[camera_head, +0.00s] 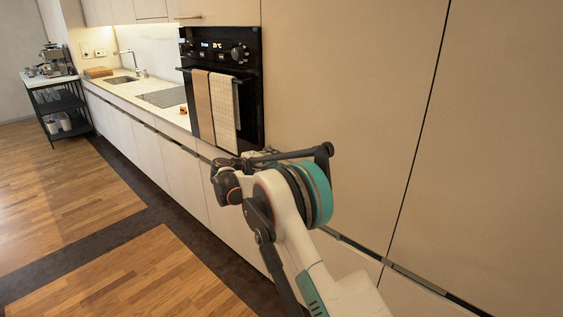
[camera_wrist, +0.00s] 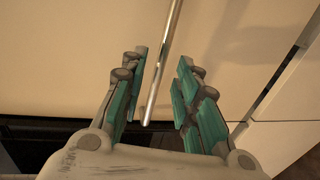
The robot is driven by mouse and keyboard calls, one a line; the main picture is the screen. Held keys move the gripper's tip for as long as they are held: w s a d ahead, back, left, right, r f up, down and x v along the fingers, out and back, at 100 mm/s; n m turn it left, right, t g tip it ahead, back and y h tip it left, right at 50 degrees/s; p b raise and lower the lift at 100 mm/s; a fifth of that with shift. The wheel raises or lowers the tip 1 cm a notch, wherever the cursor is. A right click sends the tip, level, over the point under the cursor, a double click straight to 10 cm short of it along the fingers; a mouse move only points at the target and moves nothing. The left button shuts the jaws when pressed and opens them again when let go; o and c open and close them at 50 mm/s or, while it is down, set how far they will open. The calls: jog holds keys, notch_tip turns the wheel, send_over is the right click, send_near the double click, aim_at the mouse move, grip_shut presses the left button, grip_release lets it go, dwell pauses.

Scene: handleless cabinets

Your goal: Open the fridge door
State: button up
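In the wrist view, my gripper (camera_wrist: 163,58) is open, with its teal-padded fingers on either side of a thin metal bar handle (camera_wrist: 161,72). Gaps show between the bar and both finger rows. The bar's lower end is between the fingers, and its upper part runs out of the picture. Behind it is a plain beige door panel (camera_wrist: 90,35). In the head view, tall beige panels (camera_head: 345,80) fill the middle and right. No label marks the fridge door, and my arm hides the fingers and the bar there.
A black oven (camera_head: 251,95) with towels (camera_head: 223,110) on its front stands left of the tall panel. A counter with a sink (camera_head: 122,80) runs further left. A dark seam (camera_head: 421,140) parts the tall panels. The wooden floor (camera_head: 120,275) at lower left is clear.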

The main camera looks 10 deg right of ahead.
aim_at(282, 157)
jog(key=shift+b+x, duration=0.4)
jog(key=shift+x, duration=1.6)
jog(key=shift+c, duration=0.3)
grip_shut()
